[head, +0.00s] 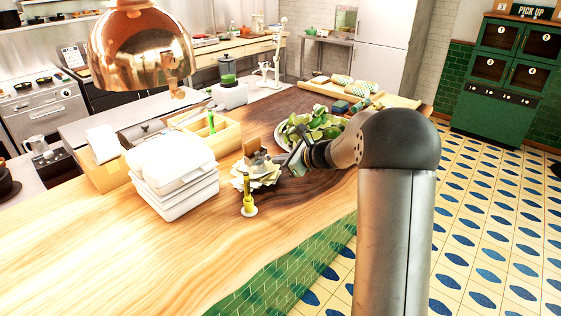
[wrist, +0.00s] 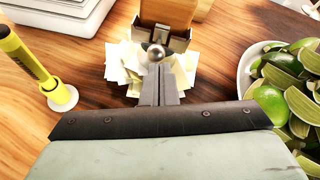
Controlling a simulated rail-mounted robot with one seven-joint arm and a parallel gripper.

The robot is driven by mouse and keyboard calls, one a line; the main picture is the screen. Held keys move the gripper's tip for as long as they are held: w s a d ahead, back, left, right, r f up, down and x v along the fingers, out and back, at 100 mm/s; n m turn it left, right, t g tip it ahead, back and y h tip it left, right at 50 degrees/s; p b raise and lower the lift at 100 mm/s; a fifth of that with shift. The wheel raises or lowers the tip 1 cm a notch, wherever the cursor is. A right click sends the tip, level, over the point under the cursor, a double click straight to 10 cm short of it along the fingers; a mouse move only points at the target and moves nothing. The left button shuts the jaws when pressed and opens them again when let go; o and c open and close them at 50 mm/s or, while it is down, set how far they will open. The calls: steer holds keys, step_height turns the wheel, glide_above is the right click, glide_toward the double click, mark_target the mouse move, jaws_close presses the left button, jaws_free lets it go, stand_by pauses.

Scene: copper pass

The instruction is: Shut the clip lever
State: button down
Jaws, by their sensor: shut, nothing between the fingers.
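The clip (wrist: 178,42) is a grey metal holder with a brown panel (wrist: 170,12) standing up behind it, at the top middle of the wrist view. Pale paper slips (wrist: 122,65) fan out around it on the wood. A round shiny knob (wrist: 156,52), apparently the lever's end, shows just beyond my fingertips. In the head view the clip (head: 258,161) stands mid-counter, left of my gripper (head: 296,160). My gripper (wrist: 158,72) is shut and empty, its fingers pointing at the knob. I cannot tell whether they touch it. The lever's lower part is hidden.
A yellow pen in a white-based stand (wrist: 62,95) is close on the left. A bowl of limes (wrist: 278,100) is close on the right. Stacked white boxes (head: 175,180) stand left of the clip. A copper lamp (head: 140,45) hangs above the counter. The front-left counter is clear.

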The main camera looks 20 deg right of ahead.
steer(key=shift+r, duration=0.1)
steer(key=s+d+r+p, duration=0.3)
steer(key=s+d+r, duration=0.1)
steer(key=r, duration=0.3)
steer(key=shift+s+d+p, duration=0.25)
steer(key=shift+s+p, duration=0.05)
steer(key=shift+s, duration=0.3)
steer(key=shift+r, duration=0.1)
steer(key=s+a+f+n+g+h+b, duration=0.1)
steer(key=s+a+n+g, duration=0.2)
steer(key=s+a+n, duration=0.45)
steer(key=s+a+f+n+g+b, duration=0.1)
steer(key=s+a+f+n+g, duration=0.2)
steer(key=s, duration=0.7)
steer(key=s+d+f+n+g+h, duration=0.1)
steer(key=s+f+n+h, duration=0.1)
steer(key=s+n, duration=0.5)
steer(key=s+d+f+n+g+h, duration=0.1)
steer(key=s+n+h, duration=0.4)
steer(key=s, duration=0.7)
steer(key=shift+s+f+n+g+b, duration=0.3)
steer(key=shift+f+n+g+b, duration=0.25)
steer(key=shift+n, duration=0.6)
